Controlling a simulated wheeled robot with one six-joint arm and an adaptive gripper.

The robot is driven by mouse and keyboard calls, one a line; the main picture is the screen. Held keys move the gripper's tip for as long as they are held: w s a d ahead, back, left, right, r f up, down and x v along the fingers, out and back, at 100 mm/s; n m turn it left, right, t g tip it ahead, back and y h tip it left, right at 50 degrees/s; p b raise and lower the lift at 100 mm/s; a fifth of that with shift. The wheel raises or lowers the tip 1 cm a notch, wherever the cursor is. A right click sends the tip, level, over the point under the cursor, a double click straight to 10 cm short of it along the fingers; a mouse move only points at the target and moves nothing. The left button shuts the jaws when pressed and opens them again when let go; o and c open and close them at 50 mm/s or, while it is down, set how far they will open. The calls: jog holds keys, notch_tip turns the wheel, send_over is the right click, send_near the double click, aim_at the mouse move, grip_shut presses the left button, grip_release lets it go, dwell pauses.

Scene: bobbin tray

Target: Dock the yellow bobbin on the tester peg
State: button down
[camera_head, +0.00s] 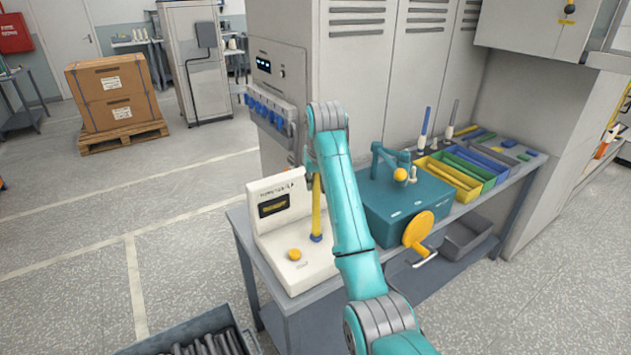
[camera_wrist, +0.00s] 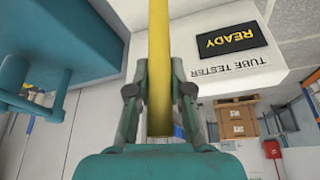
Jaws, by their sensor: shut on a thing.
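The yellow bobbin (camera_head: 317,208) is a slim upright tube with a blue lower end, over the bed of the white tube tester (camera_head: 266,226). My gripper (camera_head: 313,178) is shut on its upper part, partly hidden by my arm. In the wrist view, the bobbin (camera_wrist: 159,65) runs between both fingers of my gripper (camera_wrist: 159,92). The tester (camera_wrist: 190,50) shows there too, with its display reading READY. No bare peg is visible; I cannot tell whether the bobbin's lower end is around the peg or just above it.
A teal machine (camera_head: 400,210) with a yellow handwheel (camera_head: 418,230) stands right of the tester. Coloured bins (camera_head: 452,178) and upright bobbins (camera_head: 425,128) are farther right on the bench. A yellow button (camera_head: 295,254) is on the tester's bed. A dark crate (camera_head: 195,325) is at bottom left.

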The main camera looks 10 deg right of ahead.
jog(key=shift+f, duration=0.4)
jog(key=c, duration=1.3)
grip_release()
jog(key=shift+c, duration=0.2)
jog(key=shift+r, duration=0.1)
